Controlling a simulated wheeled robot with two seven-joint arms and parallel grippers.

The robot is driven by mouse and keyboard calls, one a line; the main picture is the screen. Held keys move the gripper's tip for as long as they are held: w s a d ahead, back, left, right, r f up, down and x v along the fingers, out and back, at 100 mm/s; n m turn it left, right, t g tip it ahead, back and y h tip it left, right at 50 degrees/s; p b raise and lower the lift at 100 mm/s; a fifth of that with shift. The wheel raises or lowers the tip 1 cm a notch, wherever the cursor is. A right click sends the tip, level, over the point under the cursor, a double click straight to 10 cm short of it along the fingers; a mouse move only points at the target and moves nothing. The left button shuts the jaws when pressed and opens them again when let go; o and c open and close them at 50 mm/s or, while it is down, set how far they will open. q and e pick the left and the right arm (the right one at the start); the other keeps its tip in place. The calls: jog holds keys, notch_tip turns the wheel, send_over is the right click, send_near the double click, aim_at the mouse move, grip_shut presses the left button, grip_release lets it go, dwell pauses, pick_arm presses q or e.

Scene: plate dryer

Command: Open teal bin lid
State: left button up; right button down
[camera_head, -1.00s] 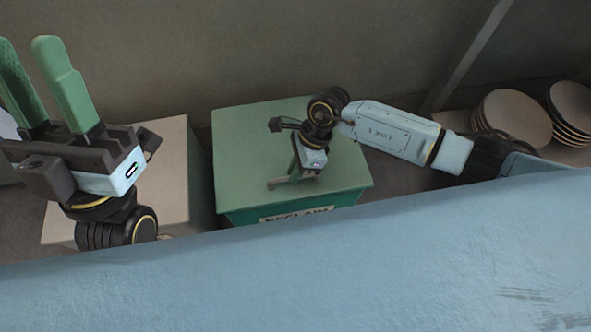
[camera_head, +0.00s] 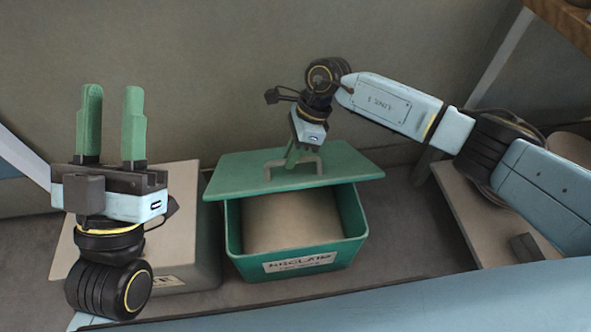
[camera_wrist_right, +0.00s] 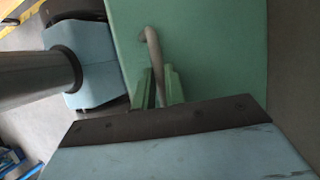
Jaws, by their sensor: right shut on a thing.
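The teal bin (camera_head: 355,215) stands on the floor with a label on its front. Its front part is uncovered and shows a tan inside. The green lid (camera_head: 235,172) is raised off the rim and sits toward the back of the bin. My right gripper (camera_head: 291,164) is shut on the lid's handle (camera_head: 310,162). In the right wrist view, the green fingers (camera_wrist_right: 160,88) close around the pale handle (camera_wrist_right: 152,45), with the lid (camera_wrist_right: 215,50) behind it. My left gripper (camera_head: 112,95) is open and empty at the left, fingers pointing up, apart from the bin.
A beige box (camera_head: 190,225) with a label stands just left of the bin. A low pale platform (camera_head: 455,205) is at the right, partly behind my right arm. A wall is close behind the bin. A light blue surface (camera_head: 400,300) crosses the front.

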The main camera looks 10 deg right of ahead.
pick_arm(q)
jog(key=shift+s, duration=0.1)
pick_arm(e)
jog(key=shift+w+d+f, duration=0.25)
jog(key=shift+w+d, duration=0.15)
jog(key=shift+w, duration=0.15)
jog(key=shift+f, duration=0.1)
jog(key=c, duration=1.9)
grip_release()
jog(key=o, duration=0.4)
jog(key=shift+w+f, duration=0.15)
pick_arm(q)
jog(key=shift+w+f, duration=0.1)
jog(key=shift+w, duration=0.2)
pick_arm(e)
jog(key=shift+o, duration=0.2)
jog(key=shift+r, duration=0.2)
